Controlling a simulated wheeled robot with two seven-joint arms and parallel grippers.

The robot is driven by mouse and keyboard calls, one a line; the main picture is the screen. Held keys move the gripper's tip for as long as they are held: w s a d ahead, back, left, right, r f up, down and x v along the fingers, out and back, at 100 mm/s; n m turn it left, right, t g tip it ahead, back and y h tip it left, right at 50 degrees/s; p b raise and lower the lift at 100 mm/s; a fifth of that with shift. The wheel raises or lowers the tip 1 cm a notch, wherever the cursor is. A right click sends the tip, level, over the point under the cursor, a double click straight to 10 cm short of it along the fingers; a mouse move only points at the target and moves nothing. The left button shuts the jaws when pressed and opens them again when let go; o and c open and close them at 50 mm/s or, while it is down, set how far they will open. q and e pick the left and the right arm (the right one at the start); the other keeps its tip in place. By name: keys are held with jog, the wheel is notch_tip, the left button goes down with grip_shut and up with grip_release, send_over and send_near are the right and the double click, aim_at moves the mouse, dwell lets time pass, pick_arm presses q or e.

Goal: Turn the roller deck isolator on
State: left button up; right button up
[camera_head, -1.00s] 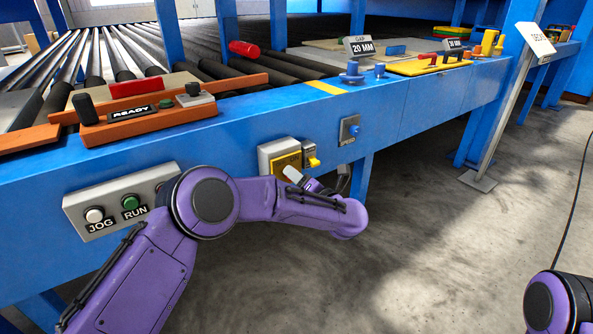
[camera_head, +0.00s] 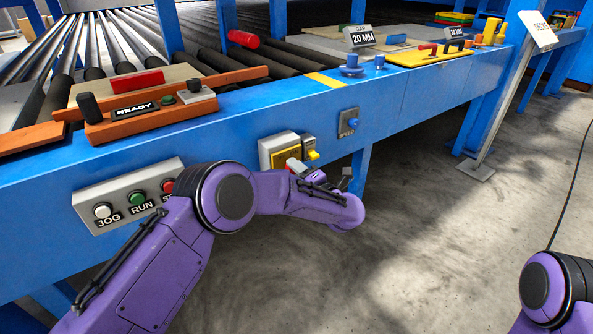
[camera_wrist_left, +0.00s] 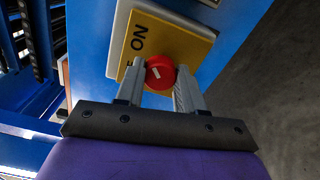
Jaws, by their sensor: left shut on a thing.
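The roller deck isolator is a grey box (camera_head: 277,142) with a yellow plate on the front of the blue beam. In the left wrist view its yellow plate (camera_wrist_left: 185,45) carries the word ON, and a second label is mostly hidden by a finger. The red round knob (camera_wrist_left: 160,72) with a short white mark sits between the fingers of my left gripper (camera_wrist_left: 160,78), which is shut on it. In the head view my left gripper (camera_head: 296,168) is at the isolator's lower right, partly hidden by its own arm. My right gripper is out of view.
A grey button box (camera_head: 122,186) with JOG and RUN buttons is on the beam, partly behind my left arm. A small yellow-handled switch (camera_head: 313,154) and a blue knob (camera_head: 352,122) are right of the isolator. The floor (camera_head: 430,240) in front is clear.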

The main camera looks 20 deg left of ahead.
pick_arm(q)
jog(key=o, duration=1)
jog(key=shift+o, duration=0.2)
jog(key=v, duration=1)
jog(key=shift+s+d+p, duration=0.2)
jog(key=shift+d+p, duration=0.1)
jog(key=shift+p, duration=0.1)
